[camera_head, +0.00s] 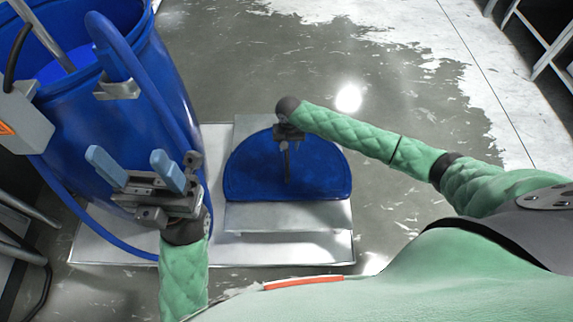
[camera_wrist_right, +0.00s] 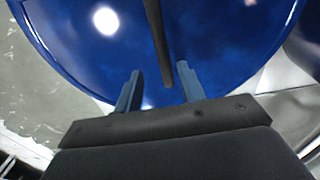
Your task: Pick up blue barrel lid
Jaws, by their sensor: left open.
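The blue barrel lid (camera_head: 240,180) rests at a metal stand in the middle of the head view; only a half-round part of it shows there. It fills the upper part of the right wrist view (camera_wrist_right: 215,35), where a dark bar (camera_wrist_right: 158,40) crosses its face. My right gripper (camera_head: 287,146) is over the lid. In the right wrist view its two blue-grey fingers (camera_wrist_right: 159,87) stand apart, with the bar's near end between them; contact cannot be told. My left gripper (camera_head: 137,172) is open and empty, in front of the blue barrel.
The open blue barrel (camera_head: 140,90) stands at the left, with a blue hose along its side and a grey box (camera_head: 20,118) at its rim. A pale metal platform (camera_head: 300,250) lies under the stand. The wet floor behind the lid is clear. Shelving (camera_head: 545,35) is at the far right.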

